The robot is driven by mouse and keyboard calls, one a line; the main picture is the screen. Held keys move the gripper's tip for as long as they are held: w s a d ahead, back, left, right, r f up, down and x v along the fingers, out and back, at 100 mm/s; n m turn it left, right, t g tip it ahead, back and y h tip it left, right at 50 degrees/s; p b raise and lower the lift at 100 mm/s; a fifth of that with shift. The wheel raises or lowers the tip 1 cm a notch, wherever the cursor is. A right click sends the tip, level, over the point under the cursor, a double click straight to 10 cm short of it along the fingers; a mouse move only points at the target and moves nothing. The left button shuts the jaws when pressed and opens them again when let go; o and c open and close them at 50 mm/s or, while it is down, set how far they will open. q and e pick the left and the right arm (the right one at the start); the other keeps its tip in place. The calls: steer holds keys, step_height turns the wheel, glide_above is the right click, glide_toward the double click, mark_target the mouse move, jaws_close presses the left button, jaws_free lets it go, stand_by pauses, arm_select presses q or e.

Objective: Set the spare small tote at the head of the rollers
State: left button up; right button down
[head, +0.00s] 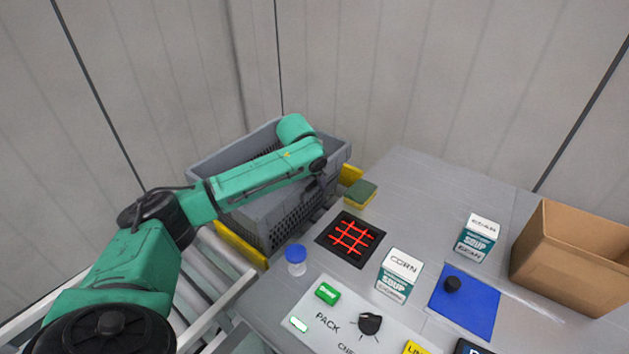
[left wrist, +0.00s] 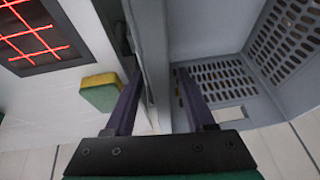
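A grey tote (head: 275,215) with perforated walls stands at the rollers, beside the left edge of the grey worktop; I see only one tote. My left arm reaches across it, and my left gripper (head: 314,187) is at its right-hand wall, partly hidden by the wrist. In the left wrist view, the two dark fingers of the gripper (left wrist: 157,85) are on either side of the tote wall (left wrist: 153,40), with some gap showing between wall and fingers. The tote's slotted inside (left wrist: 225,80) lies to the right. My right gripper is not in view.
The rollers (head: 205,290) run at lower left, with a yellow bar (head: 240,245) by the tote. A sponge (head: 360,194), red grid (head: 350,239), blue-capped jar (head: 296,260), soup cartons (head: 399,276), blue mat (head: 480,308) and cardboard box (head: 570,270) occupy the worktop.

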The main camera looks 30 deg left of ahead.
arm_select(q)
steer(key=shift+o, duration=0.3)
steer(key=shift+s, duration=0.1)
steer(key=shift+f, duration=0.1)
steer(key=v, duration=1.4)
steer(key=shift+r+b, duration=0.35)
steer(key=shift+b, duration=0.1)
